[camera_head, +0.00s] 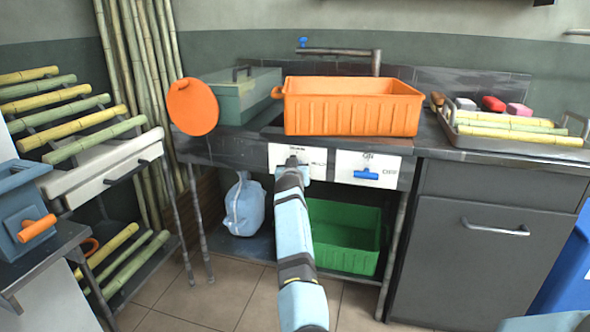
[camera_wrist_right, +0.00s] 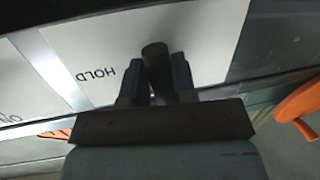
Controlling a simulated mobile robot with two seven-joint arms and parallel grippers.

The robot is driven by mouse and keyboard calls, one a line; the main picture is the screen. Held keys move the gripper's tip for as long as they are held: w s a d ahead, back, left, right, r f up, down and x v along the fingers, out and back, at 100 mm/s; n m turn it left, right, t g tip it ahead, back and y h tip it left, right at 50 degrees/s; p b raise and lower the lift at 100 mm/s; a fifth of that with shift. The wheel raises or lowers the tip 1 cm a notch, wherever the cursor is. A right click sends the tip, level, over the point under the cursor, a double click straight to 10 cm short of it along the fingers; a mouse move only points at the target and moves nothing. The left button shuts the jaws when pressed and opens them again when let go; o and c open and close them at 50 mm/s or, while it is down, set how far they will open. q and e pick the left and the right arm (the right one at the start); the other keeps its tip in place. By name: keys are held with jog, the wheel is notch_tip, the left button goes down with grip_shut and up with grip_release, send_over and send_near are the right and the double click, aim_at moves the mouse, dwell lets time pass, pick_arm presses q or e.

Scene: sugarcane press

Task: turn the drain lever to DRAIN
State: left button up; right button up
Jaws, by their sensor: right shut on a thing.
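The drain lever's white label plate (camera_head: 318,156) is on the front of the sink counter, left of a second plate. The lever's exact direction is hard to tell. My left gripper is not in view.
The second plate (camera_head: 384,162) has a blue lever (camera_head: 368,174) beside OFF. An orange tub (camera_head: 352,108) sits above. A grey cabinet (camera_head: 490,240) is to the right, a cane rack (camera_head: 90,165) to the left.

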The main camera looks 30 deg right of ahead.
jog(key=shift+w+a+m, duration=0.1)
jog(key=shift+a+m, duration=0.05)
jog(key=shift+m, duration=0.35)
jog(key=o, duration=0.8)
jog(key=shift+w+a, duration=0.1)
jog(key=shift+o, duration=0.2)
